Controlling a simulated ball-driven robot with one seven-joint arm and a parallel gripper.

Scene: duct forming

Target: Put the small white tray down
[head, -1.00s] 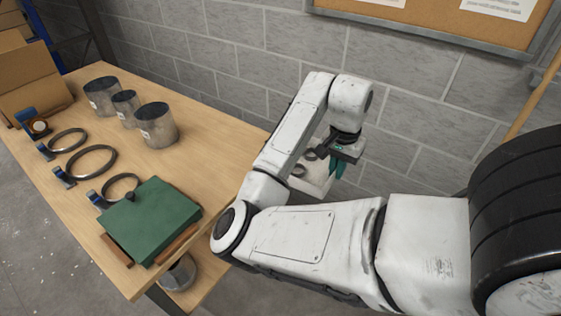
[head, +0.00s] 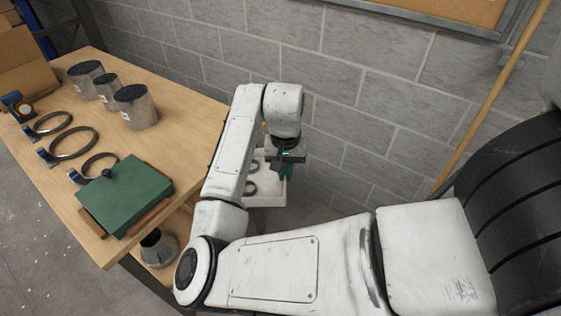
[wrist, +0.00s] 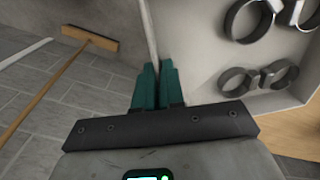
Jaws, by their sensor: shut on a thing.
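The small white tray (head: 272,201) hangs beside the right end of the workbench, partly hidden behind my arm. In the wrist view the tray (wrist: 196,52) holds several dark ring clamps (wrist: 258,78). My gripper (head: 287,172) is at the tray's right side in the head view. In the wrist view the teal fingers of my gripper (wrist: 157,82) are closed on the tray's thin side wall. I cannot tell whether anything supports the tray from below.
The wooden workbench (head: 185,122) carries a green box (head: 125,197), several dark rings and metal duct pieces (head: 136,107). A lower shelf holds a metal cone (head: 158,248). A grey block wall (head: 365,110) stands behind. A broom (wrist: 90,38) leans there.

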